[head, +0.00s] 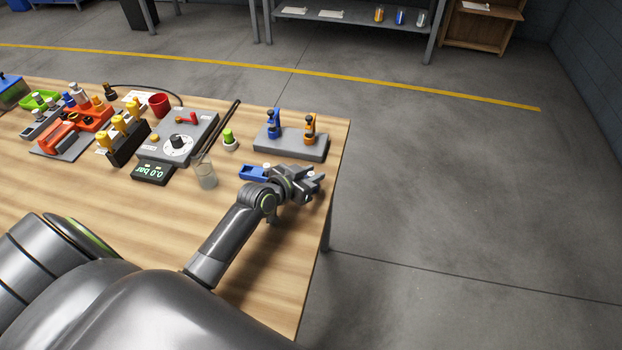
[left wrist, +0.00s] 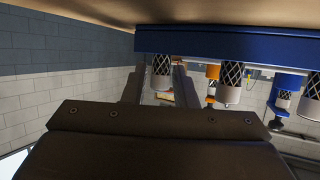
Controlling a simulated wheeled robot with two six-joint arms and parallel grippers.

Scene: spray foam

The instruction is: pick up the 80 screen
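A blue rack (head: 252,172) lies near the right end of the table, partly hidden behind my left gripper (head: 309,184). In the left wrist view the picture is upside down, and the blue rack (left wrist: 235,43) spans the top. Several small white pieces with dark mesh stand in it, one near the middle (left wrist: 230,80). My left gripper (left wrist: 158,88) is open, with one mesh piece (left wrist: 161,70) showing between its fingers; contact cannot be told. No number is readable, so I cannot tell which piece is the 80 screen. My right gripper is not in view.
A grey stand (head: 290,148) with a blue holder (head: 273,124) and an orange holder (head: 309,129) stands behind the rack. A clear beaker (head: 207,175) and a gauge reading 0.0 bar (head: 153,171) are left of it. The table's right edge is close.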

